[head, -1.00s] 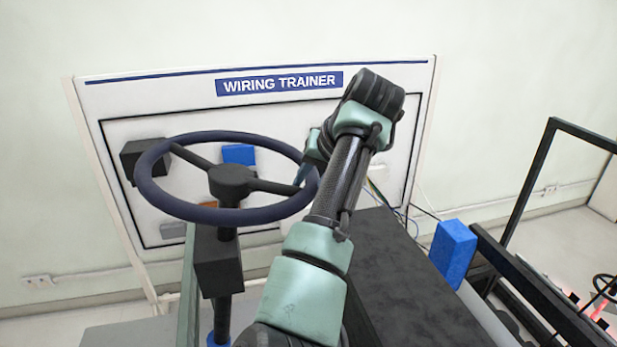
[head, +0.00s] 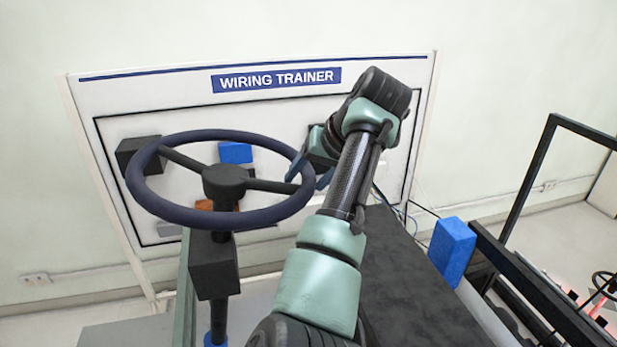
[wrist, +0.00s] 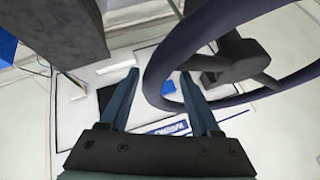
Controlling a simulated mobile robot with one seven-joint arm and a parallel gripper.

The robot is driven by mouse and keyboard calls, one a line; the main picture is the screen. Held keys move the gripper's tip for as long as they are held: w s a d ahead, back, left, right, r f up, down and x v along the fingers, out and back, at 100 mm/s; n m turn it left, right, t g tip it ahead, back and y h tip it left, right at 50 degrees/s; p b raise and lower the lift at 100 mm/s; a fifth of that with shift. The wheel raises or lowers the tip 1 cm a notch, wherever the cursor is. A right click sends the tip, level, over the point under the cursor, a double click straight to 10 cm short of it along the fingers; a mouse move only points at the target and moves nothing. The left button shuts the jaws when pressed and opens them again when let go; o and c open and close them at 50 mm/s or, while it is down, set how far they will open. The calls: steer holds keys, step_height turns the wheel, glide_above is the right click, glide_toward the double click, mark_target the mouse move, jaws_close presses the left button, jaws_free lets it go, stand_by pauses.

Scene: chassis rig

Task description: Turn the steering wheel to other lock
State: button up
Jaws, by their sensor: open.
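The steering wheel (head: 160,205) is dark blue with black spokes and a black hub, on a black column in the left half of the head view. One spoke points to the upper left, another to the right. My gripper (head: 308,180) is open at the wheel's right side, one finger inside the rim and one outside. In the wrist view the rim of the wheel (wrist: 158,65) passes between the spread fingers of my gripper (wrist: 159,72). I cannot tell whether either finger touches it.
A wiring trainer board (head: 260,104) stands behind the wheel, with blocks and wires on it. A dark slab (head: 410,275) lies right of my arm, with a blue block (head: 453,252) beside it. A black frame (head: 528,190) stands farther right.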

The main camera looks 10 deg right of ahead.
steer(key=p+v, duration=0.4)
steer(key=v, duration=0.9)
stand_by(0.4)
steer(key=shift+f, duration=0.1)
steer(key=shift+d, duration=0.1)
